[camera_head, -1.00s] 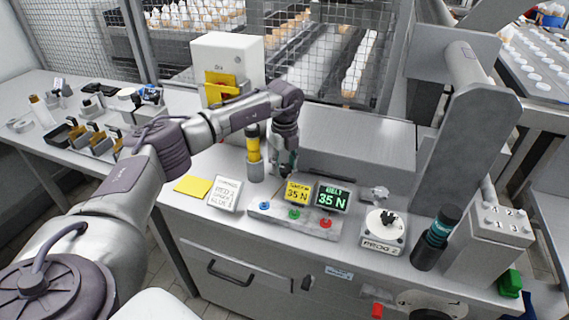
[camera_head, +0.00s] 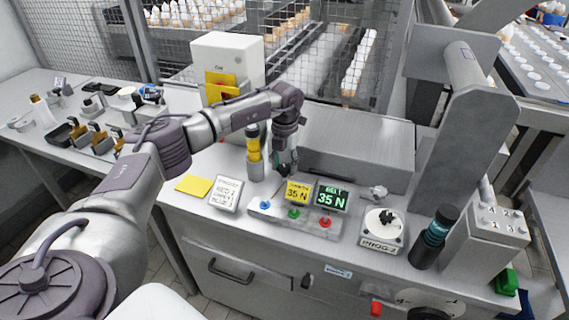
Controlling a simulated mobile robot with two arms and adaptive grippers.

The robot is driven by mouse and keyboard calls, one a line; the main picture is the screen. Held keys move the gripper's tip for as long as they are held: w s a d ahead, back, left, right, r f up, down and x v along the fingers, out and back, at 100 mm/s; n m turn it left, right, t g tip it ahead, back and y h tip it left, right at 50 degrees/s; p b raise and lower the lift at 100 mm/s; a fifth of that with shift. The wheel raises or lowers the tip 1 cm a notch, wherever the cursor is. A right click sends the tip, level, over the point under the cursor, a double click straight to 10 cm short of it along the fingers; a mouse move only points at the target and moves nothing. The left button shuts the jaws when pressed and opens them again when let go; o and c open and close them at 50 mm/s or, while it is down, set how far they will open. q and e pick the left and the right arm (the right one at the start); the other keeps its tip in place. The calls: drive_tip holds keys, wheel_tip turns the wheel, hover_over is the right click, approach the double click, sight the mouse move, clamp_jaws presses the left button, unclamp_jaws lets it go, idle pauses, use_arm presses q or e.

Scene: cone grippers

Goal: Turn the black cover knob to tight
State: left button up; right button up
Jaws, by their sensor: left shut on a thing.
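My left gripper (camera_head: 285,170) points down just behind the small console with the two displays, beside the yellow-topped bottle. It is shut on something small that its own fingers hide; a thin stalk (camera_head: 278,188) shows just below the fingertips. I cannot tell whether this is the black cover knob. A small black knob (camera_head: 387,216) sits on a white round dial (camera_head: 373,223) to the right, with nothing touching it. A dark round part (camera_head: 430,314) is cut off at the bottom edge. My right gripper is out of view.
The console has a yellow display (camera_head: 298,192), a green display (camera_head: 333,197) and coloured buttons. A black cylinder (camera_head: 434,238) and a grey numbered box (camera_head: 489,233) stand at the right.

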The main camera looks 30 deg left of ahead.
sight(284, 167)
use_arm(q)
drive_tip(key=m, duration=0.6)
drive_tip(key=shift+w, duration=0.1)
idle(0.6)
drive_tip(key=o, duration=1.1)
drive_tip(key=shift+o, duration=0.2)
wheel_tip(284, 167, up, 12)
